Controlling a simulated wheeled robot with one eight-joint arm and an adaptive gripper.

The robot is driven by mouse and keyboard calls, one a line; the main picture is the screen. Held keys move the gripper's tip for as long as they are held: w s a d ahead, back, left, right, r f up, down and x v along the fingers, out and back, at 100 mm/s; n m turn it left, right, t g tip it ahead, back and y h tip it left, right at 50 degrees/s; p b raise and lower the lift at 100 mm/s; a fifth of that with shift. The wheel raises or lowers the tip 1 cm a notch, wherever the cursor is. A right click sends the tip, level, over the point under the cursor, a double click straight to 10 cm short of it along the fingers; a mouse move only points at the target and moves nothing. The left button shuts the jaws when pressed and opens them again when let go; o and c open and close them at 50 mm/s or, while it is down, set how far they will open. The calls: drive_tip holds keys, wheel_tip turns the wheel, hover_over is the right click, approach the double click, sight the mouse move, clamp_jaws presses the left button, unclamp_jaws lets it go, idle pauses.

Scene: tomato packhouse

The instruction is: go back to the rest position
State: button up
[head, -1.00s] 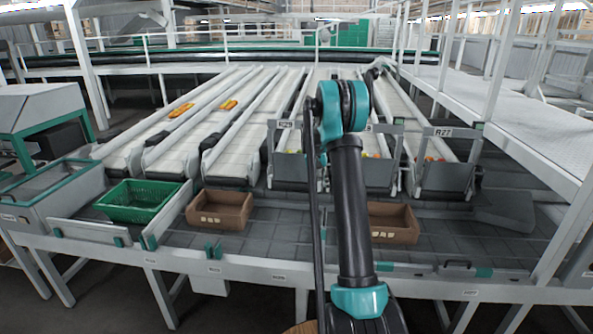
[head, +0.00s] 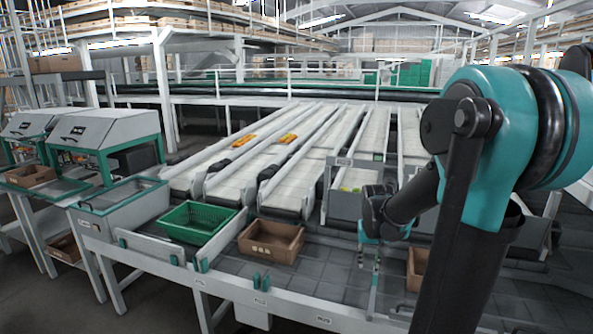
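My arm fills the right side of the head view, its large teal and black elbow close to the camera. The forearm reaches left and away to a small dark wrist with a teal part under it. My gripper (head: 368,262) hangs below that wrist, over the grey roller table (head: 325,262). Its fingers are small and thin here, so I cannot tell whether they are open or shut. No object shows clearly in it.
A green crate (head: 197,224) and a brown box (head: 270,242) stand left of my gripper; another brown box (head: 416,270) is partly behind my arm. Sloping white conveyors (head: 290,155) lie behind. Grey-and-teal machines (head: 105,130) stand at the left.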

drive_tip(key=s+a+f, duration=0.1)
drive_tip(key=s+f, duration=0.1)
drive_tip(key=s, duration=0.6)
drive_tip(key=s+a+f+n+t, duration=0.1)
drive_tip(key=s+a+f, duration=0.1)
drive_tip(key=s, duration=0.6)
drive_tip(key=shift+a+f+t+y, duration=0.3)
drive_tip(key=shift+f+y, duration=0.1)
drive_tip(key=shift+f, duration=0.25)
drive_tip(key=shift+d, duration=0.15)
